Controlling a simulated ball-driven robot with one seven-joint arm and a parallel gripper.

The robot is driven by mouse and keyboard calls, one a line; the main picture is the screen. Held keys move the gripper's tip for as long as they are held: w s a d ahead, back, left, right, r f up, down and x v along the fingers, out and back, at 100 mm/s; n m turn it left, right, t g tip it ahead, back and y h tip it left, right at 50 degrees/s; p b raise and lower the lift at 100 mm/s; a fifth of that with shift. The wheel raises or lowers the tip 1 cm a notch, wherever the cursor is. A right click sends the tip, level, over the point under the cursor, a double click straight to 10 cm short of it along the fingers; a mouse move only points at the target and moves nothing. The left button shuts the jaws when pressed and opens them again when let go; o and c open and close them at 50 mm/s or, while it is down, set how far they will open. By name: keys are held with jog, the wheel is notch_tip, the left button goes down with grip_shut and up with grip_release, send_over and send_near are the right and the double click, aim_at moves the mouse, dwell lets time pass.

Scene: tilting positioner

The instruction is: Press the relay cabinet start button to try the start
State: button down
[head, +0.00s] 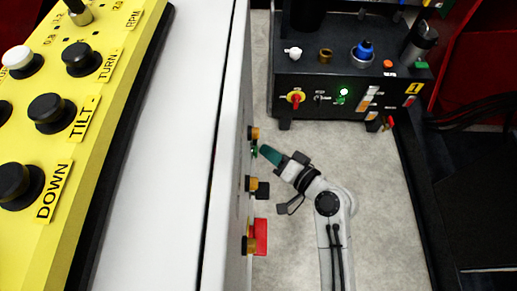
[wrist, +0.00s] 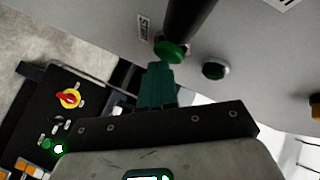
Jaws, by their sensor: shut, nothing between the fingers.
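The relay cabinet (head: 231,150) is the tall pale grey box, with its controls on the side facing my gripper. In the wrist view a green button (wrist: 170,51) sits beside a small label that seems to read START. A dark cylinder partly covers that button. My gripper (head: 264,149) is shut and empty, its teal fingers pointing at the cabinet side. In the wrist view the fingertips (wrist: 158,68) are just below the green button's edge. I cannot tell whether they touch it. In the head view a small green spot (head: 254,151) shows just beyond the fingertips.
Along the cabinet side are a yellow-collared black control (head: 258,187) and a red one (head: 261,237). A black unit (head: 340,65) with a lit green lamp stands behind. A yellow panel (head: 80,110) is at left.

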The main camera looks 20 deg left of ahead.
jog(key=shift+w+d, duration=0.15)
jog(key=shift+d, duration=0.55)
jog(key=d, duration=0.2)
jog(key=w+d+b, duration=0.1)
jog(key=d, duration=0.1)
jog(key=shift+w+d, duration=0.2)
jog(key=shift+d, duration=0.2)
dwell(0.7)
